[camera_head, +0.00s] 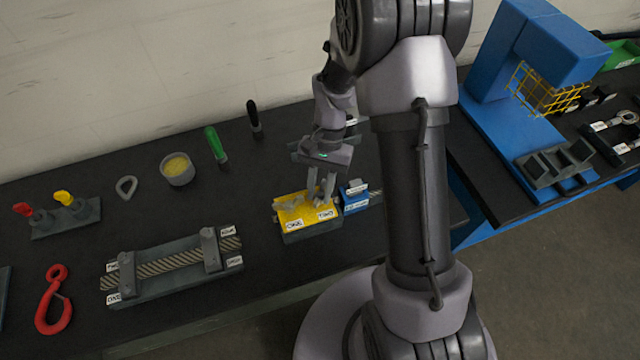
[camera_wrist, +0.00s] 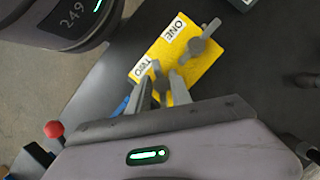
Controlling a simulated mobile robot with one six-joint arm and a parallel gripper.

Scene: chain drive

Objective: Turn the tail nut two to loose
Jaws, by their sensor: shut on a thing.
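A yellow block (camera_head: 308,213) with labels ONE and TWO sits on the dark bench, and it also shows in the wrist view (camera_wrist: 207,70). A grey wing-shaped nut (camera_wrist: 205,40) stands on it beside the ONE label, apart from my gripper. Tail nut two (camera_wrist: 157,70) is a grey piece beside the TWO label, mostly hidden between my fingers. My gripper (camera_head: 321,194) reaches down over the TWO end of the block and is shut on this nut. Its fingers also show in the wrist view (camera_wrist: 163,86). How far the nut is turned cannot be told.
A small blue labelled block (camera_head: 354,197) stands close at the right of the yellow one. A rope fixture (camera_head: 175,265) lies to the left. A bowl (camera_head: 178,171) and a green-handled tool (camera_head: 215,144) are behind. Bare bench lies left of the yellow block.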

